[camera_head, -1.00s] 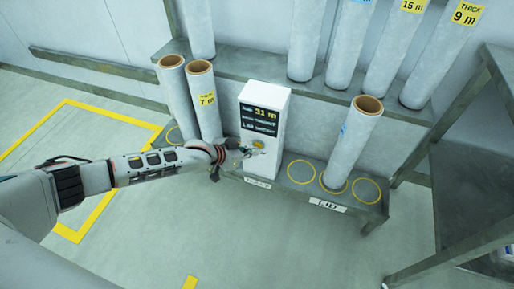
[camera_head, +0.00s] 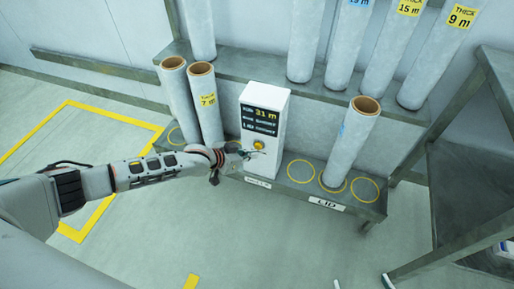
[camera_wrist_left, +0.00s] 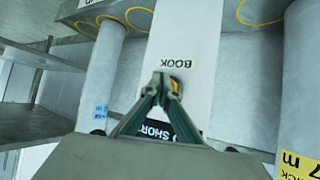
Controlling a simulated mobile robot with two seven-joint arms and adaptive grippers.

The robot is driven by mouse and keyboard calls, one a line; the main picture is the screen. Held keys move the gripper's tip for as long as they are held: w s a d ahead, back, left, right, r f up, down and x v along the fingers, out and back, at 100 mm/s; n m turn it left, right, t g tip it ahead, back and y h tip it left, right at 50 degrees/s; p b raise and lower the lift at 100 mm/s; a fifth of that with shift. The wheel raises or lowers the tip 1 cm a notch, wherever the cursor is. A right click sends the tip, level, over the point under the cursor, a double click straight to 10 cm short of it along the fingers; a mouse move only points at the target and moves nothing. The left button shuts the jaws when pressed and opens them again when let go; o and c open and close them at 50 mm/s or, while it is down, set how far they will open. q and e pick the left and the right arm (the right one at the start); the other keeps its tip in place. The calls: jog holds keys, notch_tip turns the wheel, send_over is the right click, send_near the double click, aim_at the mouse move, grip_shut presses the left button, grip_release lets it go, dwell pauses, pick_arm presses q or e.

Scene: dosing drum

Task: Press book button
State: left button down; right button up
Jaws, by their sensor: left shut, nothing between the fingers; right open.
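The white box (camera_head: 264,120) stands on the low shelf, with a dark display reading 31 m. Its round yellow-orange button (camera_head: 258,144) is on the front face below the display. My left gripper (camera_head: 246,154) is shut and empty, just below and left of the button in the head view. In the left wrist view, the shut fingertips (camera_wrist_left: 166,84) lie in front of the white face beside the BOOK label (camera_wrist_left: 179,55) and partly hide the yellow button (camera_wrist_left: 175,83). I cannot tell whether they touch it. My right gripper is not in view.
Two rolls (camera_head: 206,105) stand left of the box, one labelled 7 m. Another roll (camera_head: 351,145) stands right, among yellow circles above the LID label (camera_head: 327,203). Several rolls line the upper shelf. A metal rack (camera_head: 470,170) is at right. The floor in front is open.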

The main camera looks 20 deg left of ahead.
pick_arm(q)
jog(key=shift+f, duration=0.1)
jog(key=s+p, duration=0.3)
jog(key=s, duration=0.2)
jog(key=shift+a, duration=0.1)
pick_arm(e)
notch_tip(320, 180, up, 6)
jog(key=w+t, duration=0.1)
jog(key=w, duration=0.1)
jog(key=shift+w, duration=0.4)
jog(key=shift+f, duration=0.1)
